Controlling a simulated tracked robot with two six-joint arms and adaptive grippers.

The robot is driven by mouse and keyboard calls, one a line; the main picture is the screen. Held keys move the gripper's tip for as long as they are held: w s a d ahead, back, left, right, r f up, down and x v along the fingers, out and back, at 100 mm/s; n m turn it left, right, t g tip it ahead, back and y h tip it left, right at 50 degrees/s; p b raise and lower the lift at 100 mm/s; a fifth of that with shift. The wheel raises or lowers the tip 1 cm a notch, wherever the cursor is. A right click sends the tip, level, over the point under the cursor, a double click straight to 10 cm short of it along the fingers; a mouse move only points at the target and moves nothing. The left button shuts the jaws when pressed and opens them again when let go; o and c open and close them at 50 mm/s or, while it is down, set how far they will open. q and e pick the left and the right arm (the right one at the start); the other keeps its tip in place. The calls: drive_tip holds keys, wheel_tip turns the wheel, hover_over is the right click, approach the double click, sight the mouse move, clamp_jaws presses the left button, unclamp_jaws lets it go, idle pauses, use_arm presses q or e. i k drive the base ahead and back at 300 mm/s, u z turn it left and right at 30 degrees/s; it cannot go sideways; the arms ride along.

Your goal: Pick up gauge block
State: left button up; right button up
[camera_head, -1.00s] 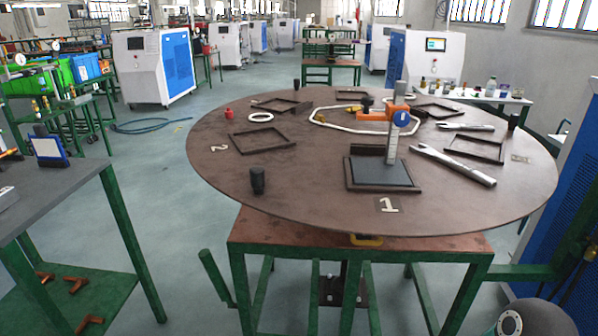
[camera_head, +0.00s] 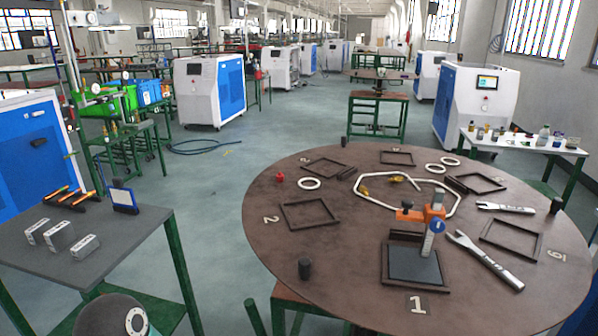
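Several grey metal blocks with pale labelled faces stand in a row on the dark grey table at the left; the nearest one (camera_head: 85,247) is at the right, another (camera_head: 59,235) is in the middle and one (camera_head: 37,231) is at the left. They look like gauge blocks, but I cannot read their markings. A tall silver block-like piece (camera_head: 430,240) with a blue round tag stands upright by a square tray on the round table. Neither of my grippers is in view. A dark rounded part of my arm shows at the bottom left.
The grey table (camera_head: 140,232) also holds a blue-framed panel (camera_head: 123,197) and a rack with orange-handled tools (camera_head: 68,197). The brown round table (camera_head: 340,270) at the right carries square frames, wrenches, white rings and a black peg (camera_head: 304,267). Open floor lies between the tables.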

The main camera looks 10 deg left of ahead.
sight(35, 234)
drive_tip(key=z, duration=1.15)
drive_tip(key=i, duration=0.15)
drive_tip(key=u, duration=2.8)
drive_tip(key=k, duration=0.8)
drive_tip(key=u, duration=0.3)
drive_tip(key=i, duration=0.75)
drive_tip(key=z, duration=0.2)
